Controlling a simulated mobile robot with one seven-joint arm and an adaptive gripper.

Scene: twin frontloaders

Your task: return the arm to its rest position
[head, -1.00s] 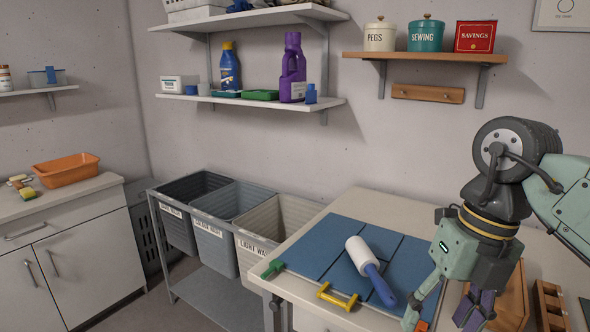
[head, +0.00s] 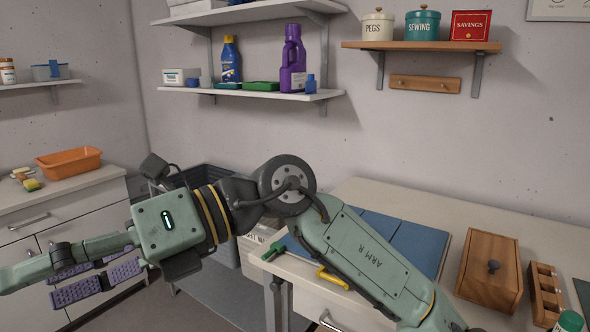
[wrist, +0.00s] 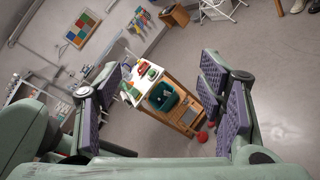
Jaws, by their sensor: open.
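My gripper (head: 45,278) is at the lower left of the head view, in front of the white cabinet. My arm reaches across the picture from the lower right, bent at a dark round joint, and the gripper points left. In the wrist view my gripper (wrist: 162,100) has its purple-padded fingers wide apart with nothing between them. Beyond the fingers, at a distance, stands a small wooden-sided cart (wrist: 175,112) with a teal bin on it. My arm hides part of the worktable and the laundry bins.
The worktable (head: 520,222) holds a blue mat (head: 405,240), a wooden box (head: 488,272), a yellow handle (head: 332,279) and a green-handled item (head: 272,252). The white cabinet (head: 70,210) bears an orange tray (head: 70,163). Wall shelves hang above. Grey floor is open in the wrist view.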

